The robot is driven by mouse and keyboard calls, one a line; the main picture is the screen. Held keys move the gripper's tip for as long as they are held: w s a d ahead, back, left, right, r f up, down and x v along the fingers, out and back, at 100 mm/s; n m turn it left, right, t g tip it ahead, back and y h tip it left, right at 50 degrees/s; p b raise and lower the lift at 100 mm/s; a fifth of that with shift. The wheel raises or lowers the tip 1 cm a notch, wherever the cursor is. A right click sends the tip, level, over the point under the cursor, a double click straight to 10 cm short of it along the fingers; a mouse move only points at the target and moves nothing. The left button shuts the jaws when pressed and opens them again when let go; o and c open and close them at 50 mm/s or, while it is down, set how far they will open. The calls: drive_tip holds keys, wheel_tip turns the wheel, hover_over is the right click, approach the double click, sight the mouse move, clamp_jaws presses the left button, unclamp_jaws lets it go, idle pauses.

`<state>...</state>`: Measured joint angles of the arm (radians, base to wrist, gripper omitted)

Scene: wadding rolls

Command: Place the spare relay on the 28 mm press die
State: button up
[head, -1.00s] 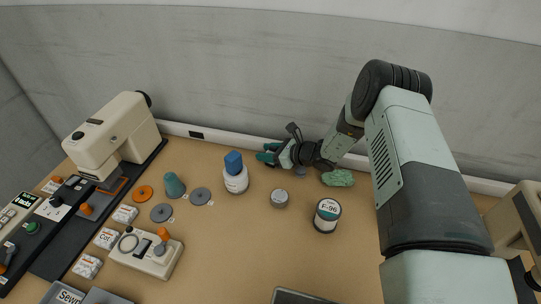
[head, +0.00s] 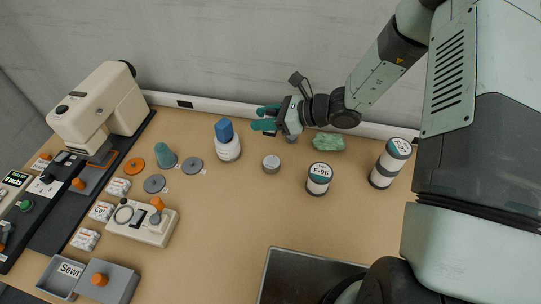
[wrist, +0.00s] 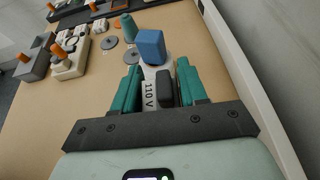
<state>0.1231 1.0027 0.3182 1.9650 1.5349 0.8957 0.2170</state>
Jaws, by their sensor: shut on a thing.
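My gripper (head: 262,118) is at the back of the table, right of and behind a white bottle with a blue block-shaped top (head: 225,131). In the wrist view, its teal fingers (wrist: 157,90) are closed on a small dark grey block (wrist: 166,86), which may be the relay. A pale strip marked "110 V" (wrist: 150,96) shows beside that block; I cannot tell whether they are one piece. Flat discs lie left of the bottle: two grey ones (head: 193,165) (head: 155,184) and an orange one (head: 134,165). I cannot read which is the 28 mm die.
A teal cone (head: 165,156) stands among the discs. A beige machine (head: 98,100) and a control box (head: 142,224) are at left. A grey tin (head: 271,164), an "F-96" canister (head: 319,180), a taller canister (head: 390,164) and a green lump (head: 329,142) are at right.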

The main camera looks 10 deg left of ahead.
sight(266, 161)
drive_tip(key=shift+n+g, duration=0.3)
drive_tip(key=shift+g, duration=0.1)
drive_tip(key=s+f, duration=0.1)
drive_tip(key=f, duration=0.2)
drive_tip(key=s+f, duration=0.1)
drive_tip(key=f, duration=0.2)
drive_tip(key=s+d+f, duration=0.1)
drive_tip(key=f, duration=0.2)
drive_tip(key=shift+s+f, duration=0.1)
drive_tip(key=o, duration=1.1)
drive_tip(key=shift+f, duration=0.1)
drive_tip(key=shift+c, duration=0.2)
drive_tip(key=v, duration=1.2)
drive_tip(key=shift+d, duration=0.1)
